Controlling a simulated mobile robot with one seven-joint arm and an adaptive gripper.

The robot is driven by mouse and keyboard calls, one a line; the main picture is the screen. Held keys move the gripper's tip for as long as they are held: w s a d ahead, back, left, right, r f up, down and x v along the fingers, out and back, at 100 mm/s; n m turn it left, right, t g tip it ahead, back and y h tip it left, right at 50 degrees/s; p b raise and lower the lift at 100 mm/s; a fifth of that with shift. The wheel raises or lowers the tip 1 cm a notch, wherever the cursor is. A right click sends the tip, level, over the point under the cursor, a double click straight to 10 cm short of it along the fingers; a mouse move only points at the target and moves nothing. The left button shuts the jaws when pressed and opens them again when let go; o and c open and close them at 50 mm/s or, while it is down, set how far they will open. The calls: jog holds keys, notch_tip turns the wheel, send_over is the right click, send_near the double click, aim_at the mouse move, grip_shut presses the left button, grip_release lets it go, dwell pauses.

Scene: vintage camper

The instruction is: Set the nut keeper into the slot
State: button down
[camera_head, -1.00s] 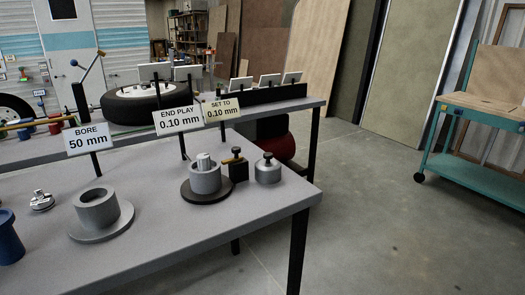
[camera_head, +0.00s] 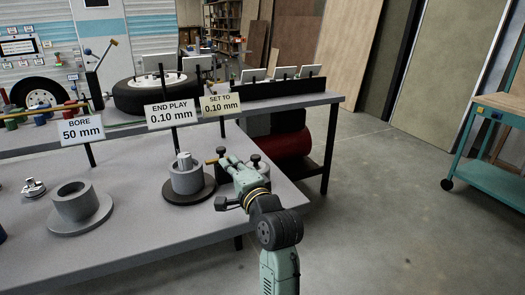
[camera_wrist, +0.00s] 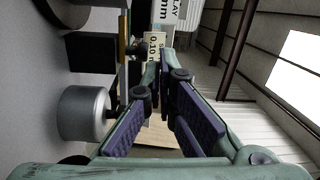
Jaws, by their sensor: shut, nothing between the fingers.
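My gripper (camera_head: 229,161) reaches over the bench's right end and is shut and empty; its fingers converge in the wrist view (camera_wrist: 164,66). A grey hub (camera_head: 187,180) with a silver shaft in it stands on a dark disc just left of my gripper. A silver cylinder with a black knob (camera_wrist: 85,113) stands to the left of the fingers, apart from them; the arm partly covers it in the head view. A black block (camera_wrist: 92,53) with a brass bar stands beyond it. I cannot tell which part is the nut keeper or where its slot is.
A grey flanged ring (camera_head: 75,207) and a small silver lobed part (camera_head: 34,187) stand on the bench (camera_head: 130,245). Signs on posts, including END PLAY (camera_head: 170,113), rise behind the parts. A second bench with a tyre (camera_head: 150,94) stands behind.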

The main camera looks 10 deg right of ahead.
aim_at(222, 154)
jog(key=shift+m+h, duration=0.6)
jog(key=shift+m, duration=0.3)
jog(key=d, duration=0.1)
jog(key=d+f, duration=0.1)
jog(key=d, duration=0.1)
jog(key=d+f, duration=0.1)
jog(key=d, duration=0.1)
jog(key=shift+w+d+f, duration=0.1)
jog(key=shift+d, duration=0.1)
jog(key=shift+w, duration=0.1)
jog(key=p+x, duration=0.2)
jog(key=x, duration=0.8)
jog(key=shift+f, duration=0.15)
jog(key=shift+a, duration=0.1)
jog(key=a+p, duration=0.1)
jog(key=a, duration=0.1)
jog(key=s+a+p, duration=0.1)
jog(key=a, duration=0.1)
jog(key=shift+s, duration=0.2)
